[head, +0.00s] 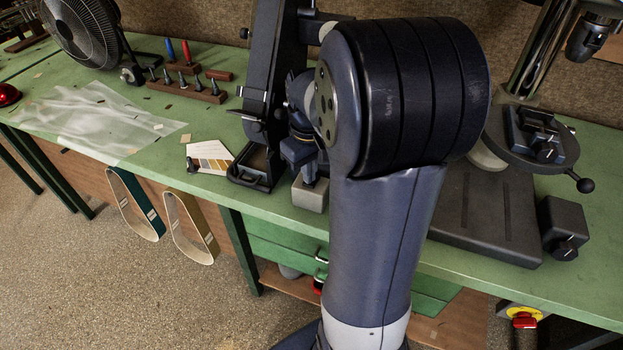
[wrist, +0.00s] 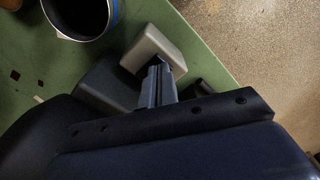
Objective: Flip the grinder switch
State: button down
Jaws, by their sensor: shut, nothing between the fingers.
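The tall dark belt grinder (head: 270,85) stands on the green bench, left of my arm in the head view. A small light-grey box (head: 310,194) sits at the bench's front edge beside its base; it also shows in the wrist view (wrist: 154,46). It looks like the grinder's switch box, but no switch lever can be made out on it. My gripper (head: 309,178) points down just above this box, shut and empty. In the wrist view its fingertips (wrist: 158,70) overlap the box's near edge. I cannot tell whether they touch it.
The drill press (head: 520,150) stands right of my arm, with a dark box (head: 563,228) beside it. A red knob on yellow (head: 523,318) is under the bench front. Sanding belts (head: 190,230) hang at left. A fan (head: 82,33) and a tool rack (head: 187,90) stand behind.

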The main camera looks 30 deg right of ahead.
jog(key=shift+f+b, duration=0.35)
jog(key=shift+f, duration=0.2)
jog(key=shift+r, duration=0.1)
notch_tip(320, 180, up, 7)
jog(key=p, duration=0.6)
dwell(0.3)
notch_tip(320, 180, down, 7)
jog(key=b, duration=0.6)
dwell(0.4)
